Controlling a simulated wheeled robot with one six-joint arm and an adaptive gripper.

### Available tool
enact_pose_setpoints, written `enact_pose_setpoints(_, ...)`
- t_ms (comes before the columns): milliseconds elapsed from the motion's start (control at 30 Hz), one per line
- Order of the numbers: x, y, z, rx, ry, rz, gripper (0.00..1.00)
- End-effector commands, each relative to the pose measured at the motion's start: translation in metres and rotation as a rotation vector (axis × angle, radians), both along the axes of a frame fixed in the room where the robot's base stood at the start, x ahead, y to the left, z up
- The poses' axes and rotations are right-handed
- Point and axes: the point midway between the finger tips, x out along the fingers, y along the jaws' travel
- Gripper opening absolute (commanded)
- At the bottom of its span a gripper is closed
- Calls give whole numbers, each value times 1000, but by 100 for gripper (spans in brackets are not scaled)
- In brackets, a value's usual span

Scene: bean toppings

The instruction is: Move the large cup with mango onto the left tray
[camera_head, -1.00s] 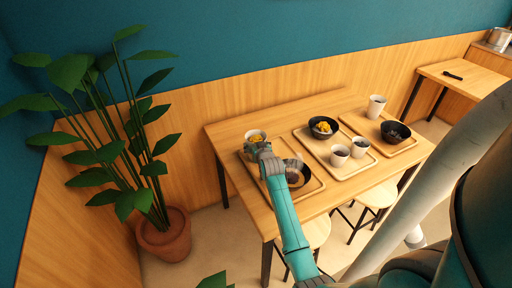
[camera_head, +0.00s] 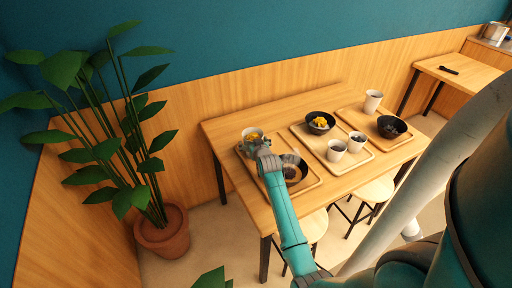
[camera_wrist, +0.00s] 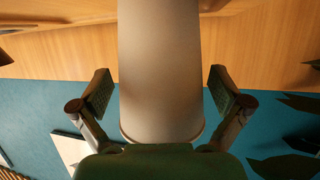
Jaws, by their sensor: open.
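The large light cup with yellow mango (camera_head: 252,132) stands at the back left of the left tray (camera_head: 312,181); it appears upright. In the wrist view the cup (camera_wrist: 160,45) fills the middle, its wall between my two fingers. My gripper (camera_head: 260,147) is at the cup's near side in the head view and partly hides it. In the wrist view my gripper (camera_wrist: 160,85) is open, one finger on each side of the cup, with visible gaps between the fingers and its wall. The cup's contact with the tray is hidden.
A dark bowl (camera_head: 302,169) sits on the left tray, beside my arm. The middle tray (camera_head: 345,169) holds a black bowl with mango (camera_head: 320,121) and two small cups. The right tray (camera_head: 400,141) holds a tall cup (camera_head: 373,101) and a dark bowl (camera_head: 392,127). A potted plant (camera_head: 163,232) stands left.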

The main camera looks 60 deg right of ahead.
Motion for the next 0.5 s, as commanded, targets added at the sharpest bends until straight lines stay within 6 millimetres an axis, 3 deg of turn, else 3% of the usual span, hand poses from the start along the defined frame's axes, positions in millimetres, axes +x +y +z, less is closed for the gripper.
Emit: enact_pose_setpoints(500, -63, 60, 29, 2, 2, 0, 100)
